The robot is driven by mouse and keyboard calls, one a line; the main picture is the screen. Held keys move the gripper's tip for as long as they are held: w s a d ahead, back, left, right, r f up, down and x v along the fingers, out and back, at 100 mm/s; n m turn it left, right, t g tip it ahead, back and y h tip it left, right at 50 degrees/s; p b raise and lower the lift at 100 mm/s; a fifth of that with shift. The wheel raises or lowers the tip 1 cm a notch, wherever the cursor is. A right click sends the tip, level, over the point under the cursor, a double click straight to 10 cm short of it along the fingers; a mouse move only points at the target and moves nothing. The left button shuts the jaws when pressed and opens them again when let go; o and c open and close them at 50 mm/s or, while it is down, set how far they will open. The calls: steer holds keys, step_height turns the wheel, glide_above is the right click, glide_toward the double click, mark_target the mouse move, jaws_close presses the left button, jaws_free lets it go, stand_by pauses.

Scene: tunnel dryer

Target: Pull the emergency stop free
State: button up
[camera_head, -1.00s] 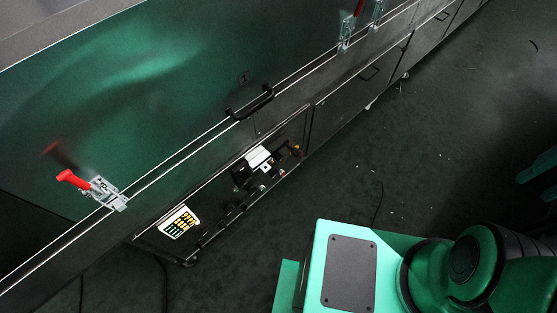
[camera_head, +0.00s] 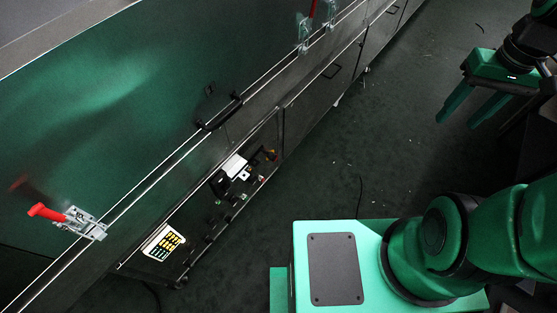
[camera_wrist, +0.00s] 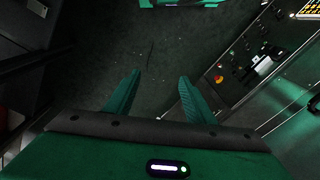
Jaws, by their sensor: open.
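A small red button with some yellow around it (camera_wrist: 218,79), which looks like the emergency stop, sits on the dryer's low control panel (camera_wrist: 245,75) in the wrist view. In the head view a small orange-yellow spot (camera_head: 270,154) shows at the panel's far end; its detail is too small to tell. My gripper (camera_head: 457,118) is open and empty at the upper right of the head view, over the floor and well apart from the panel. In the wrist view its two fingers (camera_wrist: 160,76) are spread, with the red button to their right.
The dryer's long side runs diagonally, with a black handle (camera_head: 218,112) and a red-handled toggle clamp (camera_head: 75,220) above the panel. A yellow-and-black label plate (camera_head: 163,242) is at the panel's near end. Dark floor (camera_head: 335,150) between dryer and gripper is open, with small scraps.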

steer(key=w+a+f+n+t+y, duration=0.1)
steer(key=w+a+f+n, duration=0.25)
steer(key=w+f, duration=0.35)
steer(key=w+a+f+n+y, duration=0.1)
steer(key=w+a+f+n, duration=0.3)
steer(key=w, duration=0.6)
steer(key=w+a+f+n+y, duration=0.2)
steer(key=w+a+f, duration=0.2)
steer(key=f, duration=0.4)
steer(key=w+a+f+n+y, duration=0.25)
steer(key=w+a+f, duration=0.2)
steer(key=f, duration=0.25)
steer(key=w+a+f+n+t+y, duration=0.1)
steer(key=a+f+t+y, duration=0.1)
steer(key=a+f, duration=0.5)
steer(key=a+f+n+t+y, duration=0.15)
steer(key=a+f, duration=0.25)
steer(key=f, duration=0.5)
steer(key=s+a+f+m+t, duration=0.1)
steer(key=s+a+f+t, duration=0.15)
steer(key=f, duration=0.45)
steer(key=s+a+f+m+t, duration=0.1)
steer(key=s+a+f, duration=0.1)
steer(key=s+f, duration=0.35)
steer(key=d+f+x, duration=0.1)
steer(key=x, duration=1.1)
steer(key=shift+w+a, duration=0.15)
steer(key=shift+w, duration=0.15)
steer(key=shift+f, duration=0.15)
steer(key=shift+c, duration=0.3)
